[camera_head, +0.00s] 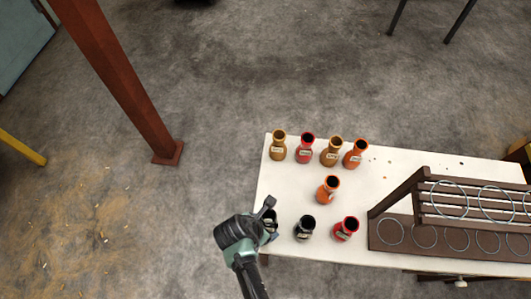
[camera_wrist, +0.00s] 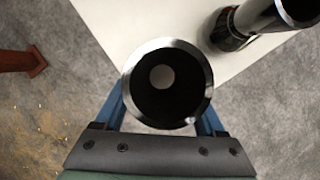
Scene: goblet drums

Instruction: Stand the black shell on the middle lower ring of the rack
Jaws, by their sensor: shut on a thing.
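The black shell (camera_head: 271,221) is at the front-left corner of the white table, partly hidden by my gripper (camera_head: 267,213). In the wrist view the shell (camera_wrist: 142,92) is seen from above, its round open mouth between the two blue fingers of my gripper (camera_wrist: 166,90), which is shut on it. I cannot tell whether its foot touches the table. A second black shell (camera_head: 305,228) stands just to its right and also shows in the wrist view (camera_wrist: 232,30). The brown rack (camera_head: 377,242) is at the table's right, with several lower rings; the middle lower ring (camera_head: 457,239) looks empty.
A red shell (camera_head: 346,229) stands between the black shells and the rack. An orange shell (camera_head: 328,189) stands mid-table, with a row of several orange, red and brown shells (camera_head: 304,148) behind. The rack's upper tier (camera_head: 449,197) overhangs behind the lower rings. A rust-coloured post (camera_head: 125,75) stands left.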

